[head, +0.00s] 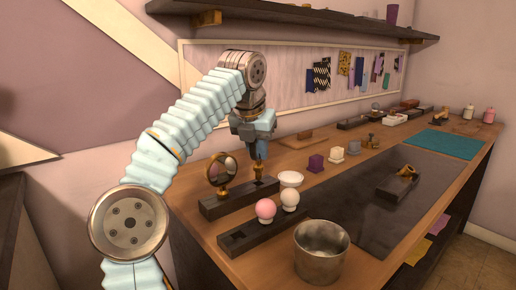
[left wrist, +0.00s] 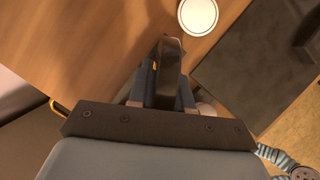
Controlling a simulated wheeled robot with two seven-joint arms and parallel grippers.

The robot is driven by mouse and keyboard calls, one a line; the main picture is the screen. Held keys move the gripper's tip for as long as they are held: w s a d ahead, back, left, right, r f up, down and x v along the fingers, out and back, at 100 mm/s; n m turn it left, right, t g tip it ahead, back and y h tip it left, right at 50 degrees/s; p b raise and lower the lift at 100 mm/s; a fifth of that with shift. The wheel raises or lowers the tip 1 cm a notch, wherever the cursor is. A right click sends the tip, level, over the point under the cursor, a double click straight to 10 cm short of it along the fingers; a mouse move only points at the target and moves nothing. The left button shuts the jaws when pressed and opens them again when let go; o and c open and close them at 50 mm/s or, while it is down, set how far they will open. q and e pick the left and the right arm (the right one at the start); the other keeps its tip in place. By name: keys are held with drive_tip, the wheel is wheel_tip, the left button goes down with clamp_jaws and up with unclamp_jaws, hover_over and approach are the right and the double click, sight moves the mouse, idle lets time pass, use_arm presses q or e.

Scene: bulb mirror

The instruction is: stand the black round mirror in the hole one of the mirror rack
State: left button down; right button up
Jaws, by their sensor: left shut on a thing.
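My left gripper (head: 258,150) points down over the right part of the dark mirror rack (head: 210,210). It is shut on a dark, thin, round-edged thing, taken as the black round mirror, seen nearly edge-on between the fingers in the left wrist view (left wrist: 168,72). In the head view its gold stem (head: 259,171) hangs below the fingers, and the fingers hide its disc. The stem's tip is at or just above the rack top; I cannot tell whether it is in a hole. Another round mirror (head: 222,168) with a gold foot stands upright at the rack's left part.
In front are a second dark rack (head: 250,236), a pink bulb (head: 265,209), a pale bulb (head: 290,199) and a metal pot (head: 321,250). A dark mat (head: 350,215) covers the table to the right.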

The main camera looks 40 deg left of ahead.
sight(258, 161)
use_arm(q)
drive_tip(key=shift+r+p, duration=0.1)
drive_tip(key=shift+p, duration=0.25)
idle(0.7)
drive_tip(key=shift+f+b, duration=1.45)
drive_tip(key=shift+f, duration=0.4)
drive_tip(key=c, duration=1)
unclamp_jaws()
drive_tip(key=shift+o, duration=0.2)
drive_tip(key=p+v, duration=0.6)
drive_tip(key=v, duration=0.8)
